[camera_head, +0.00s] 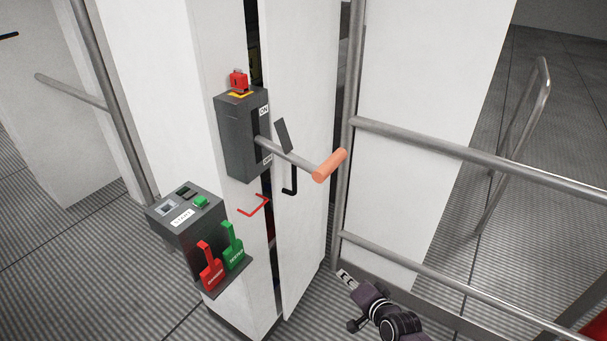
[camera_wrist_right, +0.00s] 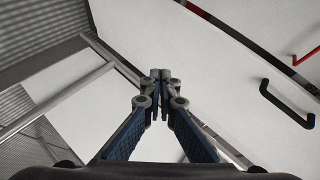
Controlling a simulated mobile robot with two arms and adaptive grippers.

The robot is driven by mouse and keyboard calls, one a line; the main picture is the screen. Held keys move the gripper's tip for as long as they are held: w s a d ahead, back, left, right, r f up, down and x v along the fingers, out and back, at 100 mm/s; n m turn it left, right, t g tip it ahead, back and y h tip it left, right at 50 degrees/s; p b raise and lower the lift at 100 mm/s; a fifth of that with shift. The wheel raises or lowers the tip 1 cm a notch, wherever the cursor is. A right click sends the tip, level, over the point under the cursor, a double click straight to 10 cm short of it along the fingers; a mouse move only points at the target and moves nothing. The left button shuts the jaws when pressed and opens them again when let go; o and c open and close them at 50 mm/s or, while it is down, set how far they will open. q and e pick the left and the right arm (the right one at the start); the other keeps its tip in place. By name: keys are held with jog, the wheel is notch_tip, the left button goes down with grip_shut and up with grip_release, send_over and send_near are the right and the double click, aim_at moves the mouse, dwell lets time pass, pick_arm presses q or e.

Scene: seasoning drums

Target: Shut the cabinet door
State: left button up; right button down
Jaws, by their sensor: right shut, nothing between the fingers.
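The white cabinet door (camera_head: 306,170) stands slightly ajar in the head view, with a dark gap along its left edge. A black handle (camera_head: 290,182) sits on the door. The handle also shows at the right of the right wrist view (camera_wrist_right: 288,104). My right gripper (camera_head: 343,276) is low and to the right of the door, apart from the handle. Its fingers are shut and empty, with the tips together in the right wrist view (camera_wrist_right: 160,76). I cannot tell whether they touch the door. My left gripper is not in view.
A dark switch box (camera_head: 240,135) with an orange-ended lever (camera_head: 329,165) juts out beside the door. A start-button box (camera_head: 186,212) with red and green tags stands lower left. Metal railings (camera_head: 470,165) close off the right side. Striped floor lies at lower left.

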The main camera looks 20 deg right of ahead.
jog(key=w+a+r+m+t+y, duration=0.1)
jog(key=w+r+m+t, duration=0.15)
jog(key=r, duration=1.05)
jog(key=w+r+m+t+y, duration=0.1)
jog(key=w+r+m+t, duration=0.2)
jog(key=r, duration=1.1)
jog(key=w+a+p, duration=0.2)
jog(key=w+a, duration=0.3)
jog(key=w, duration=0.7)
jog(key=shift+w+f+n+p, duration=0.3)
jog(key=shift+w+n, duration=0.1)
jog(key=shift+n, duration=0.05)
jog(key=shift+w+a, duration=0.55)
jog(key=shift+a, duration=0.3)
jog(key=shift+w+a, duration=0.55)
jog(key=shift+a, duration=0.3)
